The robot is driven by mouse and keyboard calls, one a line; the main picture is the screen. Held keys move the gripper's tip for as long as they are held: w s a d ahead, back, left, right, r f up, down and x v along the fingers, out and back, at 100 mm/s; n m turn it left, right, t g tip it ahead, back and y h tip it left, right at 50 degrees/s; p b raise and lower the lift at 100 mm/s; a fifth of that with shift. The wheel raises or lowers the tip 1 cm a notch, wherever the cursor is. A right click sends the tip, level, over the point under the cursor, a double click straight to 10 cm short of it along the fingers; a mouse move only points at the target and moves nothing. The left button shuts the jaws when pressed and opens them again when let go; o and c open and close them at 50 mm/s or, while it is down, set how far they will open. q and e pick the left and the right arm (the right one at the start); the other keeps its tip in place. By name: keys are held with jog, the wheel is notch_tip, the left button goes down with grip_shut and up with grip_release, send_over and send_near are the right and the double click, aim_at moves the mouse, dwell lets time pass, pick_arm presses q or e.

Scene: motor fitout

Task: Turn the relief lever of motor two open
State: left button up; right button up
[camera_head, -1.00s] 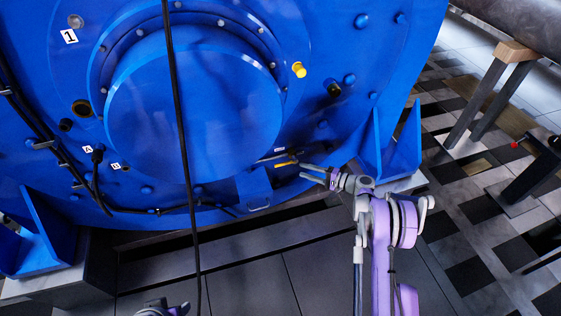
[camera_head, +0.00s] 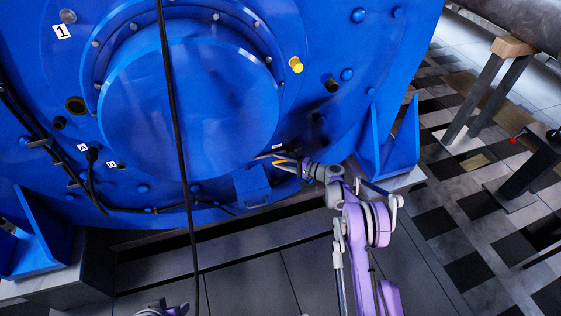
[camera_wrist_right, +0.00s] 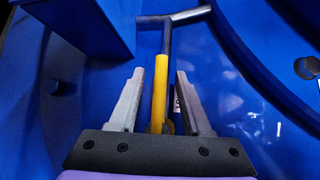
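The lever shows in the right wrist view as a yellow grip (camera_wrist_right: 160,85) on a dark rod (camera_wrist_right: 167,38) that bends into a crossbar at the top. In the head view its yellow part (camera_head: 280,160) is small, low on the blue motor (camera_head: 120,190). The label on this motor's face reads 1. My right gripper (camera_head: 285,165) is at the lever. In the wrist view its two grey fingers (camera_wrist_right: 159,74) stand open on either side of the yellow grip, with visible gaps. My left gripper's fingers are not visible.
A black cable (camera_head: 175,130) hangs down in front of the motor. A blue box-like bracket (camera_head: 252,186) sits just left of my right gripper.

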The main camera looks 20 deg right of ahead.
grip_shut()
dwell(1.3)
